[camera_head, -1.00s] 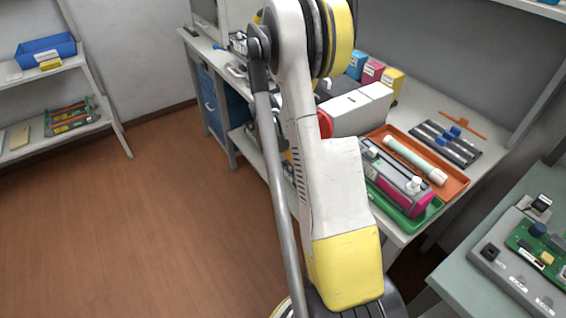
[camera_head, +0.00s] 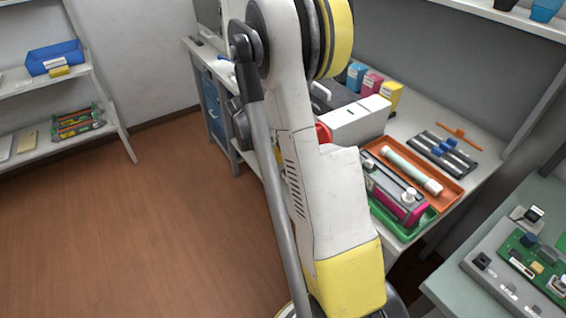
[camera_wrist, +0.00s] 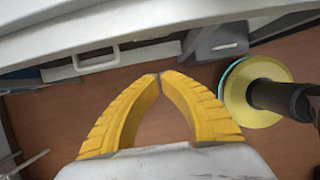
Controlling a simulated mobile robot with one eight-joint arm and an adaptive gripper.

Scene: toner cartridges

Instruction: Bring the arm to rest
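My gripper (camera_wrist: 158,77) shows in the wrist view as two yellow ridged fingers. Their tips meet and nothing is held between them. Below it is brown wooden floor, and the pale edge of a bench with a drawer handle (camera_wrist: 96,62) lies just beyond the tips. In the head view my white and yellow arm stands folded upright in the middle of the picture, and my gripper is hidden there.
The workbench (camera_head: 478,190) carries an orange tray (camera_head: 452,193) with a pale roller, a green tray (camera_head: 400,234) with a magenta-ended cartridge (camera_head: 392,192), and several coloured boxes. A grey side table (camera_head: 440,288) stands at right. Open floor (camera_head: 130,230) lies at left.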

